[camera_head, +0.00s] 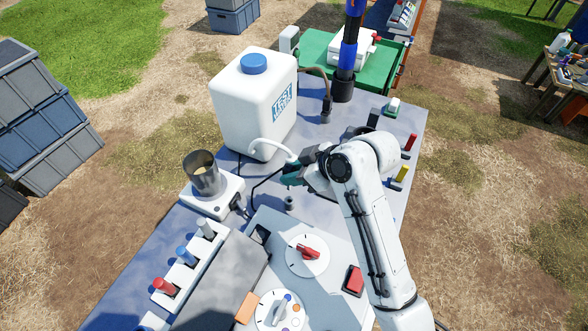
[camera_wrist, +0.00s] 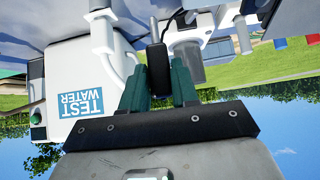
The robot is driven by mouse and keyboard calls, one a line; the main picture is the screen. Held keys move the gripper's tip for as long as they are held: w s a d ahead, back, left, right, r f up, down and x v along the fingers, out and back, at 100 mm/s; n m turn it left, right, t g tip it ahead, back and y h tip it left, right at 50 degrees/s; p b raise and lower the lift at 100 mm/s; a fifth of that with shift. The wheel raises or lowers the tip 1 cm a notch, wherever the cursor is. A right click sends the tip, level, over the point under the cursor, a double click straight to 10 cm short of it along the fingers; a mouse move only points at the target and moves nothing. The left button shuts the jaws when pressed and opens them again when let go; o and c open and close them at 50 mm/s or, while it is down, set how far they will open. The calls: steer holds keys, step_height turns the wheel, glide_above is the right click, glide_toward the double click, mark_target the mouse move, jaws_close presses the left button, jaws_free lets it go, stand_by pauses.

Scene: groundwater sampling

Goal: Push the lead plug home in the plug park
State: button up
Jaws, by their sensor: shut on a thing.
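My gripper (camera_head: 290,178) has teal fingers and is above the blue-grey table, just right of the white water container. In the wrist view my gripper (camera_wrist: 158,85) is shut on a black plug (camera_wrist: 158,66), which stands out between the fingertips. A thin black lead (camera_head: 262,183) runs over the table near the fingers. The plug itself is mostly hidden by my gripper in the head view. I cannot tell the plug park for certain, nor whether the plug touches it. A small grey post (camera_head: 290,203) stands on the table just below the fingers.
The white test water container (camera_head: 240,115) with its white spout is close behind my gripper. A metal cup (camera_head: 203,172) stands on a white base at left. A panel with a red-handled dial (camera_head: 308,252) and a red switch (camera_head: 354,280) lies in front. Red and yellow handles line the right edge.

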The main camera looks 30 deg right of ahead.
step_height(320, 180, down, 4)
steer(key=shift+f+b, duration=0.1)
steer(key=shift+b, duration=1)
steer(key=shift+p, duration=0.75)
stand_by(0.9)
steer(key=shift+f+b, duration=1.35)
steer(key=shift+f, duration=0.75)
steer(key=o, duration=1)
steer(key=v, duration=1.1)
steer(key=shift+b, duration=0.45)
